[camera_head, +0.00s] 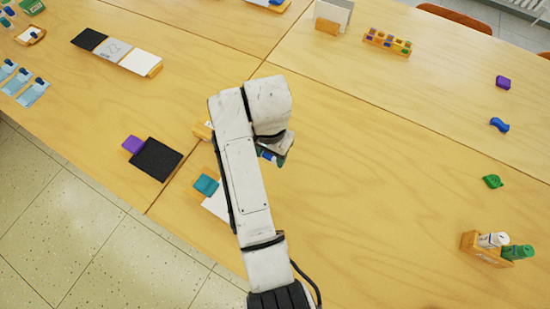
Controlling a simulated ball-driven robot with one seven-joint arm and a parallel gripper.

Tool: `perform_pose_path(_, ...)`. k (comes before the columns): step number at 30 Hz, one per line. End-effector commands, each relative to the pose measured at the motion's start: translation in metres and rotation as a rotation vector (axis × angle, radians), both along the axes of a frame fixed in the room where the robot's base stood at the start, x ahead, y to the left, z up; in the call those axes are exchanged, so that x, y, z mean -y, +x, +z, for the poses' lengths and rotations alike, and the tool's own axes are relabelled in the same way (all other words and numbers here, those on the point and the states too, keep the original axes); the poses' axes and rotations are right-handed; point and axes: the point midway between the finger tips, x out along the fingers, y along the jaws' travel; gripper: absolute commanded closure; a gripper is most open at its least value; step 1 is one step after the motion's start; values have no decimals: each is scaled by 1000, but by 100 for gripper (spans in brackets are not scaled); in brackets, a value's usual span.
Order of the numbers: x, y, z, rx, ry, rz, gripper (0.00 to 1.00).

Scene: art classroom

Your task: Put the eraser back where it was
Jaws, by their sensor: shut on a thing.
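My gripper (273,156) is near the middle of the table, mostly hidden under my own white arm. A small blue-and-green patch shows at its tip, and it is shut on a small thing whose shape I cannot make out. I cannot tell from this view whether it is the eraser. A purple block (133,144) lies at the corner of a black card (157,160). A teal block (206,185) lies by a white card (217,206), partly hidden by my arm. Another purple block (503,82) lies at the far right.
A wooden rack of coloured pieces (388,42) stands at the back.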

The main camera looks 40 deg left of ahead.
Motion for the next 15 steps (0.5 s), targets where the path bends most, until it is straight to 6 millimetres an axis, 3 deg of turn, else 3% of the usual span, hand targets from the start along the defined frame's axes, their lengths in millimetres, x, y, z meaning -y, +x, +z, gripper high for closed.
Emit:
perform_pose_path(9, 0, 19, -24, -2, -1, -1, 72)
perform_pose_path(15, 0, 17, -48, -1, -1, 0, 72)
